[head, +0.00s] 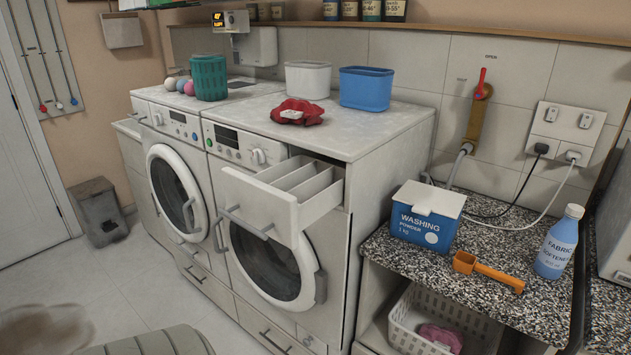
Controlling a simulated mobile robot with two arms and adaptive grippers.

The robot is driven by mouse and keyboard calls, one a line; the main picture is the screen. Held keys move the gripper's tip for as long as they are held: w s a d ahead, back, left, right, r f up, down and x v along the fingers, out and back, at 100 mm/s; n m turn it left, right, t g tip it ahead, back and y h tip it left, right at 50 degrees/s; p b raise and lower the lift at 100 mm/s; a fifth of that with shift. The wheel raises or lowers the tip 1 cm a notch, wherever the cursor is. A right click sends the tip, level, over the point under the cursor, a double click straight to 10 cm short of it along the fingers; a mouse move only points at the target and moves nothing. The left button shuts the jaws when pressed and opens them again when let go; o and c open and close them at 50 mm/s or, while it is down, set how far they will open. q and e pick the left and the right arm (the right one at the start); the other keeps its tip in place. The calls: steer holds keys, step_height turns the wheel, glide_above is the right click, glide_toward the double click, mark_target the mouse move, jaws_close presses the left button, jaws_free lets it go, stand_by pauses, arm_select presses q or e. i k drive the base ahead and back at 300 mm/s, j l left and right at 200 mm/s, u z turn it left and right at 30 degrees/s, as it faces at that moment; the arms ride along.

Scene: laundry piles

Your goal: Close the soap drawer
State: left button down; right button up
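The soap drawer (284,197) of the right-hand washing machine (275,262) is pulled out in the head view. Its divided compartments are visible from above and look empty. A grey bar handle (246,222) runs across its white front. The drawer sticks out above the round door, at the right end of the control panel (240,145). Neither of my grippers is in view, and nothing touches the drawer.
A red cloth (298,112), a white tub (307,79) and a blue tub (366,88) are on the machine top. A washing powder box (424,214), orange scoop (487,271) and softener bottle (558,243) stand on the speckled counter (470,265). The floor in front is mostly clear.

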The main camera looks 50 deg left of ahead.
mark_target(278, 202)
steer(key=u, duration=0.5)
steer(key=j+u, duration=0.1)
steer(key=u, duration=0.85)
steer(key=i+u, duration=0.1)
steer(key=u, duration=0.4)
